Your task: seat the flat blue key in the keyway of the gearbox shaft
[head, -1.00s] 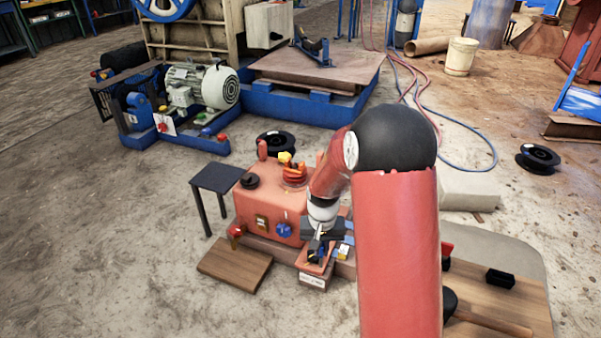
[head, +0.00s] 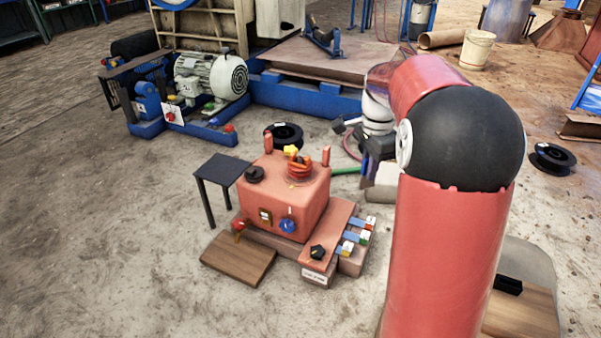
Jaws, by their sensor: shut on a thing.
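The orange-red gearbox (head: 290,195) stands on the floor in the middle of the head view. A low red block (head: 330,232) adjoins its right front side, with a dark angular piece (head: 317,252) on its front end. Several small blue pieces with coloured and white ends (head: 355,236) lie along the block's right edge. I cannot tell which is the flat key, and the keyway is too small to make out. My gripper (head: 346,126) is behind and to the right of the gearbox, well away from the block. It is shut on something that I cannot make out.
A small dark table (head: 222,168) stands left of the gearbox, and a wooden board (head: 238,260) lies in front. A green strip (head: 346,171) shows below my gripper. Black spools (head: 552,158) lie on the floor. The floor at left is clear.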

